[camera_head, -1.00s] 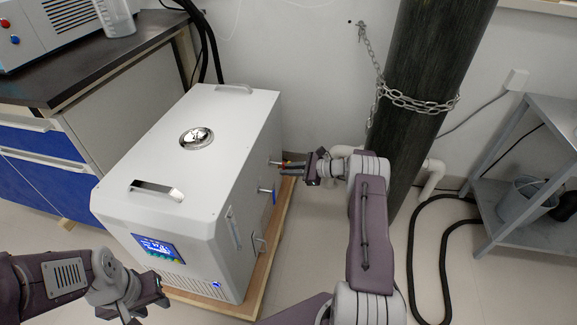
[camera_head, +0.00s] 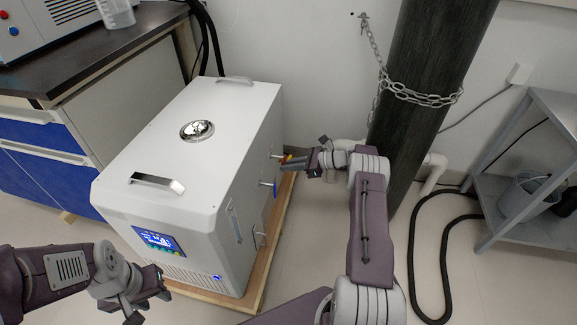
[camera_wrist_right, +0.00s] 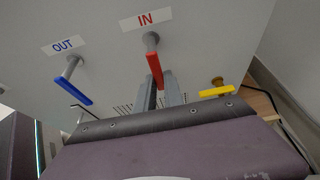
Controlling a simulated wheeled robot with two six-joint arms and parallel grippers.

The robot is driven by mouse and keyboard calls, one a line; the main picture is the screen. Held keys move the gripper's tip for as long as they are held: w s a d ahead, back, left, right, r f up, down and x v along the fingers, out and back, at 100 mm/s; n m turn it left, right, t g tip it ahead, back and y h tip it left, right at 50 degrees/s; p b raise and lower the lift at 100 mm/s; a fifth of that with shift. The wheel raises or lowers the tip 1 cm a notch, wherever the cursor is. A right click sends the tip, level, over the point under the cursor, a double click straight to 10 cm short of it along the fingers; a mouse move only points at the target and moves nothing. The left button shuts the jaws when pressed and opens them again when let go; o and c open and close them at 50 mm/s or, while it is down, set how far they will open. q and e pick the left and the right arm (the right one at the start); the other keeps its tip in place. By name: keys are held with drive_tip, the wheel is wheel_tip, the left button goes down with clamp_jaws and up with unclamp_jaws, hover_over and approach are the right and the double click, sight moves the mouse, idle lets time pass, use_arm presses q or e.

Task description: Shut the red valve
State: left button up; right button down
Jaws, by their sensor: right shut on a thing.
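The red valve (camera_wrist_right: 154,70) hangs from a grey stem under the IN label on the white machine's side, in the right wrist view. Its red lever reaches between the two grey fingers of my right gripper (camera_wrist_right: 160,90), which is shut on it. In the head view my right gripper (camera_head: 284,162) is at the upper fitting on the machine's right side, where its fingers largely hide the red lever. My left gripper (camera_head: 160,290) is low at the left, in front of the machine and away from the valve; its finger opening is unclear.
A blue valve (camera_wrist_right: 73,89) under the OUT label is beside the red one, and a yellow valve (camera_wrist_right: 216,90) is on the other side. The white machine (camera_head: 190,110) stands on a wooden base (camera_head: 262,285). A dark cylinder (camera_head: 430,80) with a chain stands behind my right arm.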

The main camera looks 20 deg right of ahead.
drive_tip(key=c, duration=1.4)
unclamp_jaws()
drive_tip(key=shift+c, duration=0.2)
drive_tip(key=p+v, duration=0.4)
drive_tip(key=v, duration=0.5)
